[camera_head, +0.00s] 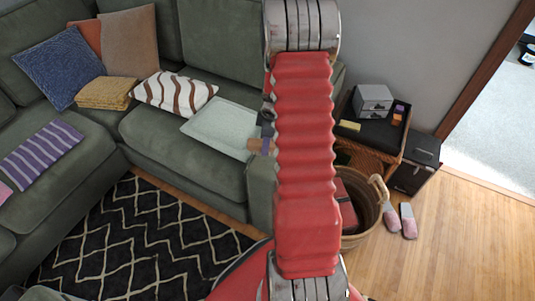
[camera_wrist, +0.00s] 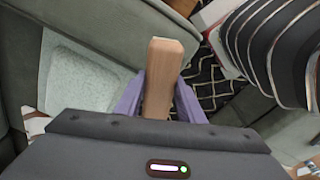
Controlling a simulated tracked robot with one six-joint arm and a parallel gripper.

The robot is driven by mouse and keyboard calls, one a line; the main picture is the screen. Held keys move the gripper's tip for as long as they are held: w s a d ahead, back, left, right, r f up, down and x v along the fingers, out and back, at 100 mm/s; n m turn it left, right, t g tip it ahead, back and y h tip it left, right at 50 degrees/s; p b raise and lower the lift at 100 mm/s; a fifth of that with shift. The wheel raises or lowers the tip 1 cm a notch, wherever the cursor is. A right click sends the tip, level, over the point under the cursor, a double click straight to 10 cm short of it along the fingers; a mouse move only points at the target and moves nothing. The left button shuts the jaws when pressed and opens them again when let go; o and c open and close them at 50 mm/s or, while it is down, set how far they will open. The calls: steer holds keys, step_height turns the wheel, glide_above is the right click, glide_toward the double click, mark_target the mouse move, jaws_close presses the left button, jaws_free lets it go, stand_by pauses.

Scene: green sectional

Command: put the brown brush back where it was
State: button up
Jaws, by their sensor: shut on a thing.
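The brown brush shows in the wrist view as a light-brown wooden block-like piece (camera_wrist: 161,78) between the purple fingers of my gripper (camera_wrist: 158,98). My gripper is shut on it. In the head view a small tan part of the brush (camera_head: 255,145) sticks out left of my red arm, beside a purple finger of my gripper (camera_head: 268,146). It appears over the right end of the green sofa, near a pale tray (camera_head: 222,130). My arm hides the rest of the brush, and I cannot tell its height above the sofa.
The green sofa (camera_head: 190,155) carries cushions and a folded yellow blanket (camera_head: 105,93). Right of my arm are a wicker basket (camera_head: 372,215), a side table with a grey box (camera_head: 373,101), a black box (camera_head: 415,165) and pink slippers (camera_head: 408,221).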

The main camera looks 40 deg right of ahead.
steer(key=shift+f, duration=1.2)
steer(key=shift+f, duration=1.85)
steer(key=o, duration=1.1)
steer(key=shift+f, duration=0.1)
